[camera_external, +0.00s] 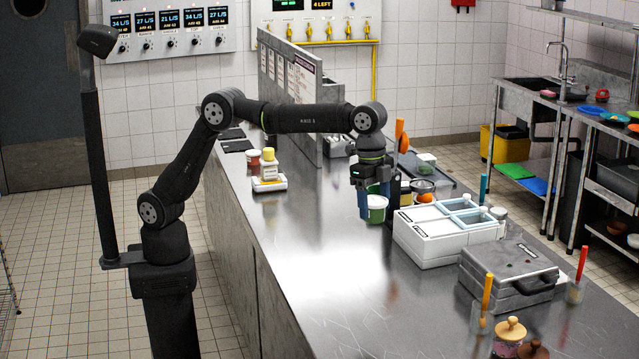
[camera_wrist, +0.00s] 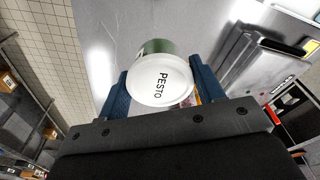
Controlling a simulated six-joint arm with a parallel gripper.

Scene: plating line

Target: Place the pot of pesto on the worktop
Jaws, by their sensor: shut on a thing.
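The pot of pesto (camera_external: 377,207) is a small tub with green contents and a white label. In the wrist view the pot (camera_wrist: 163,82) shows a white lid marked PESTO. My gripper (camera_external: 373,205) is shut on it, with one blue finger on each side of the pot (camera_wrist: 160,95). The worktop (camera_external: 320,265) is a long steel counter beneath the gripper. The pot seems to be held above the worktop; the exact gap is hard to tell.
A grey metal box (camera_external: 508,275) lies nearer the front right. The middle front of the worktop is clear.

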